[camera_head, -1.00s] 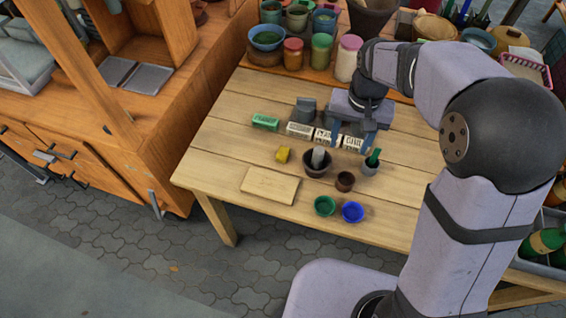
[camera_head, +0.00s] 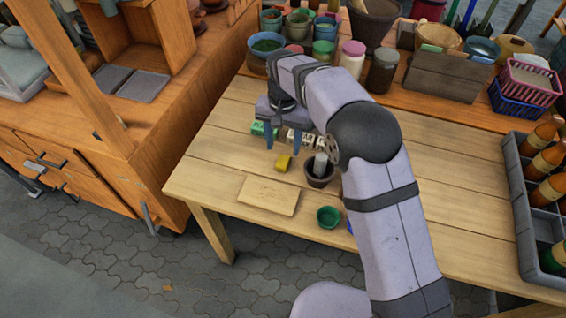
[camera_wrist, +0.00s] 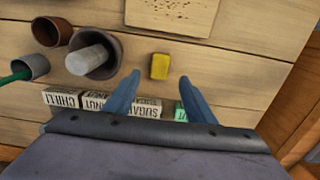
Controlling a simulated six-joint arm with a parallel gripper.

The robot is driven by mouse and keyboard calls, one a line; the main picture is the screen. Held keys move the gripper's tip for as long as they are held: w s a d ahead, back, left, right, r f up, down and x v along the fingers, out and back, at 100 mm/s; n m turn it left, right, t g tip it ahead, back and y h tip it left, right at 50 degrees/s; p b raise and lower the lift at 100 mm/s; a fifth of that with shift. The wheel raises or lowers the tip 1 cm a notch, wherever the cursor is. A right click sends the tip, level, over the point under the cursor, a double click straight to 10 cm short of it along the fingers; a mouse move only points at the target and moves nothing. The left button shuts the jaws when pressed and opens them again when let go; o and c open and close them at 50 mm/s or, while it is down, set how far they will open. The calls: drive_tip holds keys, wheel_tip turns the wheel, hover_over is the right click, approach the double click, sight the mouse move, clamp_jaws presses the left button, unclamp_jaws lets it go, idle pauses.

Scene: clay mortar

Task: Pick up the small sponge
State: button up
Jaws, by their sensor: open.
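The small yellow sponge (camera_head: 283,162) lies on the wooden table, behind the cutting board and left of the mortar. In the wrist view the sponge (camera_wrist: 159,66) is just beyond my fingertips, roughly centred between them. My gripper (camera_head: 284,145) is open and empty above the table, beside and behind the sponge in the head view. Its blue fingers (camera_wrist: 160,80) are spread wide in the wrist view. The sponge is fully visible and not touched.
A mortar with a grey pestle (camera_head: 319,171) stands right of the sponge. A wooden board (camera_head: 268,195) lies in front. Labelled boxes (camera_wrist: 147,108) and a green box (camera_head: 258,129) sit close to the fingers. A green bowl (camera_head: 328,216) is at the front edge.

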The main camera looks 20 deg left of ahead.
sight(283, 161)
drive_tip(key=shift+s+f+p, duration=0.15)
drive_tip(key=shift+f+p, duration=0.3)
drive_tip(key=shift+f, duration=1.15)
drive_tip(key=shift+s+f+p, duration=0.1)
drive_tip(key=shift+f+p, duration=0.35)
drive_tip(key=shift+f, duration=1.1)
drive_tip(key=c, duration=1.1)
